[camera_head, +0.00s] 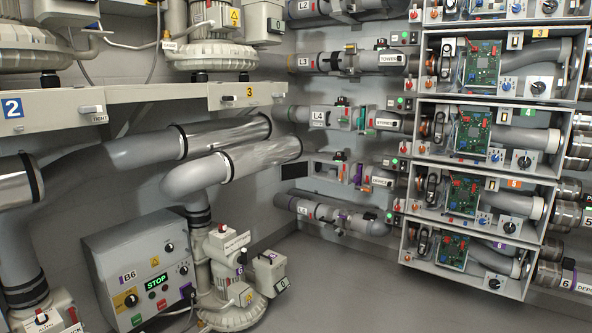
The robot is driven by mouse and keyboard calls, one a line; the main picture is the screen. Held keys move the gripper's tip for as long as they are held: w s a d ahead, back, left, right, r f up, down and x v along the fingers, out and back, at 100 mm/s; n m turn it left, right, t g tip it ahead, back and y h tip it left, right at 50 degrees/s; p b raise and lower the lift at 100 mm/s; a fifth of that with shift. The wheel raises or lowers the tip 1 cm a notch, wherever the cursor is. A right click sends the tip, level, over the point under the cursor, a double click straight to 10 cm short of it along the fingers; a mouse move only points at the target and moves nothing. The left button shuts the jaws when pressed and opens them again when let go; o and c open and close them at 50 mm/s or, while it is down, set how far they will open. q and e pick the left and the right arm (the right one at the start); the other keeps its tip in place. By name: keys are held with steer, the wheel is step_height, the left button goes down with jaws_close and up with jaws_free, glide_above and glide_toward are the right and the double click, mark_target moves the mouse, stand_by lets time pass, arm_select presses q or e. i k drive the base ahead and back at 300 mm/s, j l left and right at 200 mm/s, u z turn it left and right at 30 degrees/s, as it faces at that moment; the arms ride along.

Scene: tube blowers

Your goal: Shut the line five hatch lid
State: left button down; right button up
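The line five pipe run appears to be the row on the back wall below the L4 label (318,115), though I cannot read its own label. A grey housing (325,169) with purple parts (358,173) sits on that row. The row leads right toward an open-fronted grey box (480,183) with an orange 5 tag (513,183) and a green circuit board (465,193). Neither of my grippers is in view.
Similar boxes are stacked above and below, including one with a green 4 tag (528,112). At left stand a control box marked B6 (140,270), a blower (235,295) and thick grey pipes (200,180). The grey floor (330,285) between is clear.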

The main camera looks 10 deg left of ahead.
mark_target(291, 171)
steer(key=i+j+z, duration=0.1)
steer(key=i+z, duration=0.15)
steer(key=i, duration=1.4)
